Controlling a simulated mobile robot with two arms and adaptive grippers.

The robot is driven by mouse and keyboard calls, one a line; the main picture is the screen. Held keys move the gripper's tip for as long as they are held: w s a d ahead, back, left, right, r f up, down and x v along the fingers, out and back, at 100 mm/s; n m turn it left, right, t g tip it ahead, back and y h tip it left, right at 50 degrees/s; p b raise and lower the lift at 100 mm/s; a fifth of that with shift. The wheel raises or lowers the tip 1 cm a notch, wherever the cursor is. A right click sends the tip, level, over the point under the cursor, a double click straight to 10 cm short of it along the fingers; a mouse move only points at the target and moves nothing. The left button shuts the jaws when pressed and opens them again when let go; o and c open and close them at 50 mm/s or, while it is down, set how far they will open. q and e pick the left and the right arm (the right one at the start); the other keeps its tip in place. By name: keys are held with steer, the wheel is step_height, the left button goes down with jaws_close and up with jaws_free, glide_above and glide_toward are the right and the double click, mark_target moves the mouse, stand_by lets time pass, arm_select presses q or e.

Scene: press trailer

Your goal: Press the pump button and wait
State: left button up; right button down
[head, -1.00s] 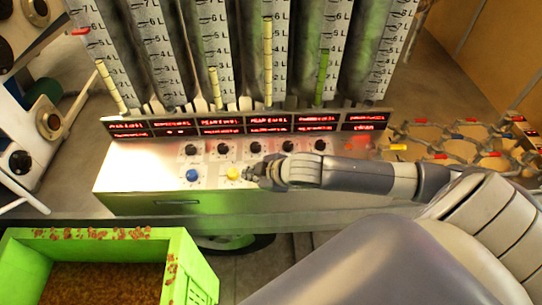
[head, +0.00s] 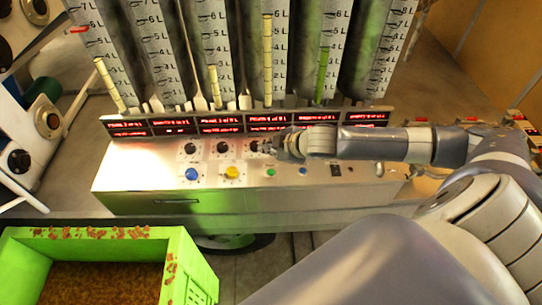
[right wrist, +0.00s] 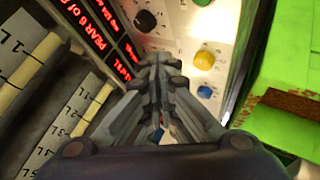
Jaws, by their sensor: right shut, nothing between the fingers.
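The sloped metal control panel (head: 140,170) holds a blue button (head: 192,174), a yellow button (head: 232,173), a green button (head: 271,172) and a small blue one (head: 303,171). Which one is the pump button I cannot tell. Black knobs (head: 190,148) sit in a row above them. My right gripper (head: 270,146) is shut and empty over the knob row, up and right of the yellow button. In the right wrist view its closed fingers (right wrist: 158,66) point at the panel, apart from the yellow button (right wrist: 204,60). Some knobs are hidden behind the gripper and arm. My left gripper is out of view.
Red-lit displays (head: 221,125) run along the panel's top, below tall tubes (head: 268,60) with litre scales. A green crate (head: 190,270) with brown contents stands at front left. Machinery (head: 25,120) with knobs stands at the left.

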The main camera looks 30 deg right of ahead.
steer(key=b, duration=0.7)
glide_above(270, 174)
step_height(270, 174, down, 6)
steer(key=shift+w+f, duration=0.1)
steer(key=shift+f, duration=0.05)
steer(key=shift+a+f, duration=0.1)
steer(key=shift+f, duration=0.8)
steer(key=shift+f, duration=0.2)
steer(key=shift+f, duration=0.25)
steer(key=shift+f, duration=0.45)
stand_by(0.7)
steer(key=shift+r, duration=0.15)
steer(key=shift+r+p, duration=0.65)
steer(key=shift+p, duration=0.15)
